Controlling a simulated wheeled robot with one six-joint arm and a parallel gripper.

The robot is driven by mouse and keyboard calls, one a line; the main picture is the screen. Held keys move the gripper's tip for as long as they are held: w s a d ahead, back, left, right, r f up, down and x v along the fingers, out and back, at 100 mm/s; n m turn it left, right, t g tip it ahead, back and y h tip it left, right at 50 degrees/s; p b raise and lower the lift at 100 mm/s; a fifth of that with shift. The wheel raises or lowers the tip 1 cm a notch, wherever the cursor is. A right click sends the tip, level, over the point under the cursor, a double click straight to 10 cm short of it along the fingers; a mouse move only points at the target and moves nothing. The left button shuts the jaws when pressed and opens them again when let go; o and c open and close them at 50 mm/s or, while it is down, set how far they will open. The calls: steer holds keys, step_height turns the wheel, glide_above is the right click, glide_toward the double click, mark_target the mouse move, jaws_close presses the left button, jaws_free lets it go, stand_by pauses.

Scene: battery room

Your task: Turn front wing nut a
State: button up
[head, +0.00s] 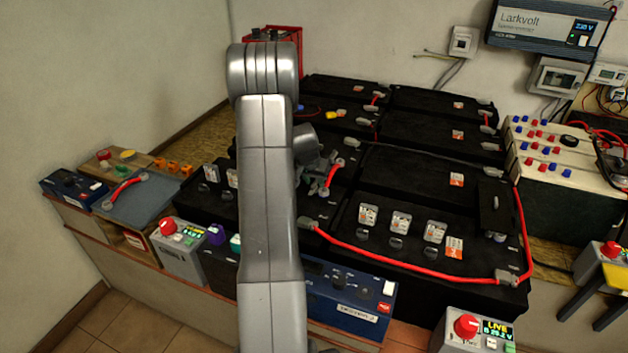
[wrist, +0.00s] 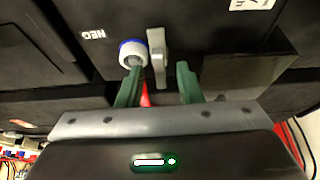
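In the wrist view my gripper (wrist: 159,68) has two green fingers spread apart with a gap between them. A grey upright metal piece (wrist: 157,55), perhaps the wing nut, stands just beyond the fingertips, in line with the gap. A round white cap with a blue rim (wrist: 133,50) sits close to its left, by the left fingertip. Both are on a black battery face marked NEG (wrist: 93,34). Something red shows between the fingers. In the head view my arm hides much of the middle, and no wing nut can be told apart there.
In the head view, black batteries (head: 400,182) fill the bench, with a red cable (head: 400,262) along the front right. A blue box (head: 345,300) and a grey box with a red knob (head: 182,248) stand at the front. A blue mat (head: 140,200) lies at left.

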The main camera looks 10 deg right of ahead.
jaws_close()
